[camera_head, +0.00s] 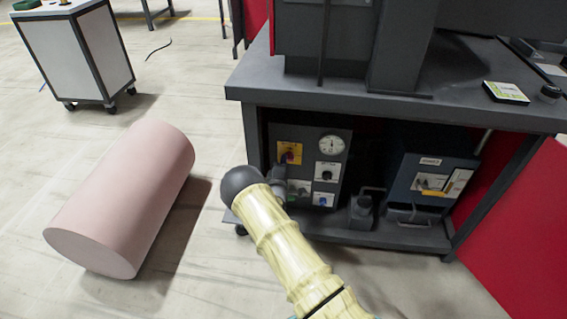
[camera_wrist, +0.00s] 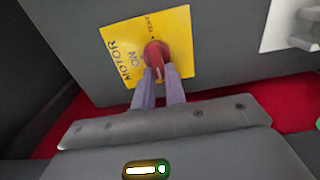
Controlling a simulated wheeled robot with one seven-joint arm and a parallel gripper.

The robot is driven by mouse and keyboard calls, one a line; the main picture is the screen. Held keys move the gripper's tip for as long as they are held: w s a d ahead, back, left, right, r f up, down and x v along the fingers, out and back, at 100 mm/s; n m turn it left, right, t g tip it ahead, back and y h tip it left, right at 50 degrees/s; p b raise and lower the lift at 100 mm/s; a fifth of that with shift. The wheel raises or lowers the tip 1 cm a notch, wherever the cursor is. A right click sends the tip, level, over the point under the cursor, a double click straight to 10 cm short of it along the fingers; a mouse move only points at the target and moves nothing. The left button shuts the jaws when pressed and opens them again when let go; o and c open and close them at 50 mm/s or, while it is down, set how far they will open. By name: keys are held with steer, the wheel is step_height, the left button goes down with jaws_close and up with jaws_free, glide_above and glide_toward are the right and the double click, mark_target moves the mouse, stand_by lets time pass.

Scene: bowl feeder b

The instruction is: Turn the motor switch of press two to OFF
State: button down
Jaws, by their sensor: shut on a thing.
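The motor switch is a red knob (camera_wrist: 156,54) on a yellow plate (camera_wrist: 181,38) in the wrist view. The plate's large lettering reads MOTOR ON, turned sideways. Smaller lettering near a dark dot by the knob is too small to read surely. My gripper (camera_wrist: 160,74) is shut on the red knob, its two fingers pinching the knob's near end. In the head view the yellow plate (camera_head: 290,150) sits at the upper left of a grey control panel (camera_head: 325,165) under the press table. My gripper (camera_head: 286,172) reaches it there, and my arm partly hides the panel.
The panel also carries a round gauge (camera_head: 331,145) and several other switches. A dark blue box (camera_head: 432,165) stands right of it on the lower shelf (camera_head: 385,235). The tabletop (camera_head: 300,92) overhangs closely. A pink cylinder (camera_head: 125,200) lies on the floor at left.

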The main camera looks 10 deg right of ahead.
steer(key=shift+a+f, duration=0.1)
stand_by(0.3)
steer(key=c, duration=1.4)
jaws_free()
steer(key=shift+c, duration=0.2)
steer(key=p+v, duration=0.5)
steer(key=v, duration=1.2)
steer(key=shift+s, duration=0.25)
steer(key=shift+w, duration=0.1)
